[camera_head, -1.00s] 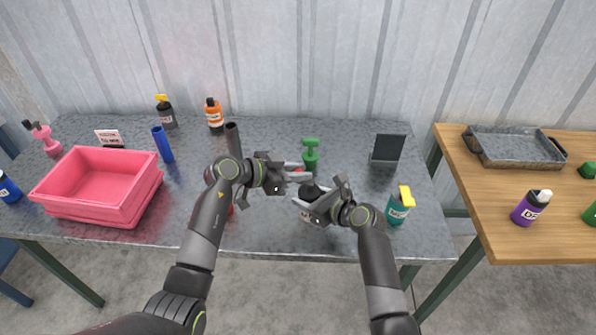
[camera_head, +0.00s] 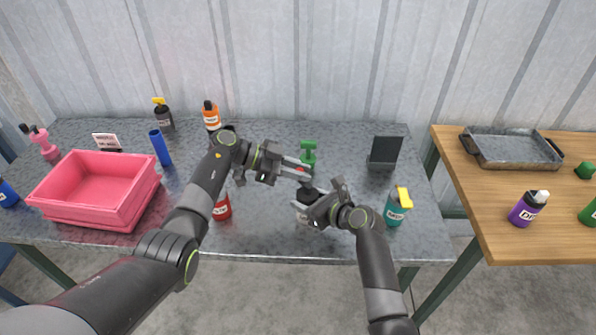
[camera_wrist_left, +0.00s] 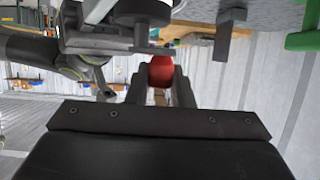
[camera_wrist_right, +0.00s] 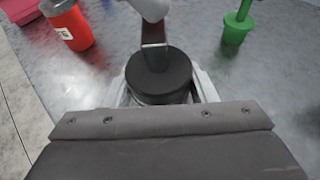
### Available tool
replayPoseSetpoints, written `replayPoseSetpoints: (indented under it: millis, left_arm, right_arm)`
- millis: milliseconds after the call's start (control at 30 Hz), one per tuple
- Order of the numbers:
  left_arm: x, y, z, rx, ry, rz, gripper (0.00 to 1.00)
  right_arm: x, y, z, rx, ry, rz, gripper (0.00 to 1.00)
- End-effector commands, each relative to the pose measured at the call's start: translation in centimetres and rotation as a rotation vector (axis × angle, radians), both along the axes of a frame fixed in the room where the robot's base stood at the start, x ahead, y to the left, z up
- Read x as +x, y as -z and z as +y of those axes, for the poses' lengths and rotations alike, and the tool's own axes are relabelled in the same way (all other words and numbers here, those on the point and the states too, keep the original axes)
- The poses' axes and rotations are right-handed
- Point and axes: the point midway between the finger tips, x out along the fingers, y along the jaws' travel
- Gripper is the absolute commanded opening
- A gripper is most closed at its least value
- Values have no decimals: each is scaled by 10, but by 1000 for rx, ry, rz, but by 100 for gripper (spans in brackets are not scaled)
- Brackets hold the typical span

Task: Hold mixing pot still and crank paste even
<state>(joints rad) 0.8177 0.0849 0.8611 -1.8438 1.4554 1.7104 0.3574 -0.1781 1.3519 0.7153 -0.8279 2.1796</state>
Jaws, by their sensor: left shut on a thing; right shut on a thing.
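The mixing pot (camera_head: 302,217) stands upright near the table's front edge, a pale body with a black lid (camera_wrist_right: 158,78). A grey crank arm (camera_wrist_right: 154,50) rises from the lid. My right gripper (camera_head: 314,203) is shut around the pot, one finger on each side of the lid in the right wrist view (camera_wrist_right: 160,92). The crank's red knob (camera_wrist_left: 160,72) is between the fingers of my left gripper (camera_head: 303,170), which is shut on it above the pot. The paste inside is hidden by the lid.
A green pump (camera_head: 308,158) stands just behind the pot. A red labelled can (camera_head: 222,208) is to its left and a teal bottle (camera_head: 396,210) to its right. A pink bin (camera_head: 100,215) fills the table's left.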

Motion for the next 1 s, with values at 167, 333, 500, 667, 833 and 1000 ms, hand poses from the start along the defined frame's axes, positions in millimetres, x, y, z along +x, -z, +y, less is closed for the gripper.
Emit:
replayPoseSetpoints:
  millis: [167, 333, 500, 667, 833, 1000]
  left_arm:
    - [3, 2, -1, 6, 65, 5, 0]
    - [5, 3, -2, 7, 121, 4, 0]
    - [5, 4, -2, 7, 163, 4, 0]
    - [5, 4, -2, 6, 187, 3, 0]
    - [4, 3, -2, 4, 201, 3, 0]
    - [4, 3, -2, 3, 207, 5, 0]
  right_arm:
    - [0, -1, 1, 2, -3, -2, 26]
    - [0, -1, 2, 4, -3, -2, 26]
    - [0, -1, 2, 4, -3, -2, 26]
    - [0, -1, 1, 4, -3, -2, 26]
    - [0, -1, 1, 4, -1, -2, 26]
    - [0, -1, 1, 4, -1, -2, 26]
